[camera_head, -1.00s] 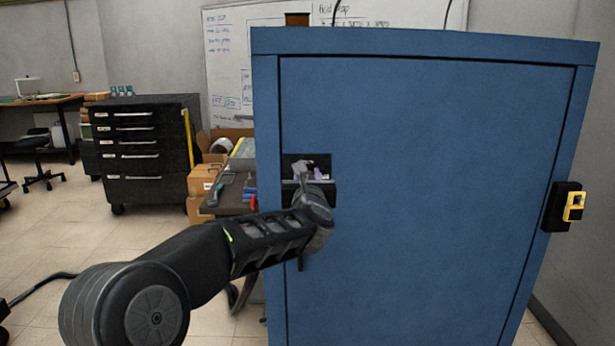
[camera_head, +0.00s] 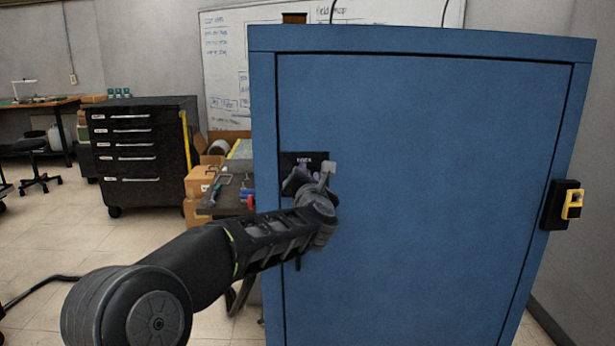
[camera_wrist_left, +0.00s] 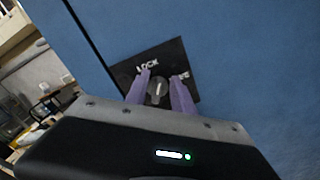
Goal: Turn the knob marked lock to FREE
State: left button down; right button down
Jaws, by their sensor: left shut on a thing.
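The lock knob (camera_wrist_left: 157,90) is a dark round knob with a pale pointer line, set on a black plate (camera_wrist_left: 133,67) on the blue cabinet door. In the left wrist view the plate reads LOCK at its upper left, and a partly covered word ending in "EE" is at its right. My left gripper (camera_wrist_left: 162,86) has its two purple fingers on either side of the knob, shut on it. In the head view my left gripper (camera_head: 318,172) is tilted at the plate (camera_head: 296,159) and hides the knob. My right gripper is not in view.
The blue cabinet (camera_head: 425,200) fills the middle and right. A black latch with a yellow part (camera_head: 571,205) sits on its right edge. A black drawer chest (camera_head: 140,150), cardboard boxes (camera_head: 200,182) and a small table with tools stand to the left.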

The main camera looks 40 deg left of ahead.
pick_arm(q)
jog(key=m, duration=0.5)
jog(key=shift+w+d+f+m+p, duration=0.2)
jog(key=shift+d+f+m+p, duration=0.05)
jog(key=shift+f+m+p, duration=0.05)
jog(key=m, duration=0.2)
jog(key=m+p, duration=0.1)
jog(key=m, duration=0.2)
jog(key=shift+f, duration=0.4)
jog(key=c, duration=1.5)
grip_release()
jog(key=shift+o, duration=0.2)
jog(key=v, duration=0.7)
jog(key=shift+s+d+b, duration=0.25)
jog(key=shift+d+b, duration=0.05)
jog(key=shift+b, duration=0.15)
